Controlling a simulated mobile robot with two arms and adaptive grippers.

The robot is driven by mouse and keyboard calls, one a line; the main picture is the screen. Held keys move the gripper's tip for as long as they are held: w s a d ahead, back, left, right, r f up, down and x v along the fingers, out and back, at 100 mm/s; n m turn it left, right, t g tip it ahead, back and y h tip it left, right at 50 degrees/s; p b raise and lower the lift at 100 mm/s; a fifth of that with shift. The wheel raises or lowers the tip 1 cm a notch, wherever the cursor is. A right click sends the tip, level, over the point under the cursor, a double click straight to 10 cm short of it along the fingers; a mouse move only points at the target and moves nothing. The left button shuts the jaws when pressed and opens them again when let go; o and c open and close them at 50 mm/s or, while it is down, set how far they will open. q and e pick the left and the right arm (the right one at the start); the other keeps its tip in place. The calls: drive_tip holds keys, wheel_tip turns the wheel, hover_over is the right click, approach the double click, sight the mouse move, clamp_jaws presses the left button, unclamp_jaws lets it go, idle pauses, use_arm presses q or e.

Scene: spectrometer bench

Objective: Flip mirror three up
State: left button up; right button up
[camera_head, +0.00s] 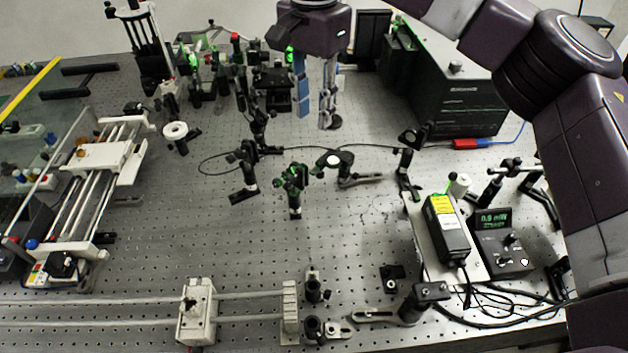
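My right gripper (314,116) hangs over the back middle of the optical bench (345,225), its fingers pointing down and apart with nothing visible between them. Several mirror mounts on posts stand below and around it. One mount (242,168) is at left, a green-lit mount (292,178) is in the middle, and another mount (408,145) is at right. No number labels are readable, so I cannot tell which is mirror three. My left gripper is not in view.
A black box instrument (460,100) stands at back right. A power meter (500,240) and a black laser-like box (447,228) sit at right with loose cables. A rail stage (100,165) is at left. The front middle of the bench has free room.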

drive_tip(key=b, duration=0.4)
hover_over(314, 170)
wheel_tip(314, 170, down, 6)
drive_tip(key=shift+f, duration=0.25)
wheel_tip(314, 170, down, 7)
drive_tip(key=shift+s+f+p, duration=0.1)
drive_tip(key=shift+f+p, duration=0.1)
drive_tip(key=shift+p, duration=0.45)
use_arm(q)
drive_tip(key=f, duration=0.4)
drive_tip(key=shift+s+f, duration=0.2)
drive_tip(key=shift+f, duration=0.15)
use_arm(e)
drive_tip(key=shift+c, duration=0.5)
clamp_jaws()
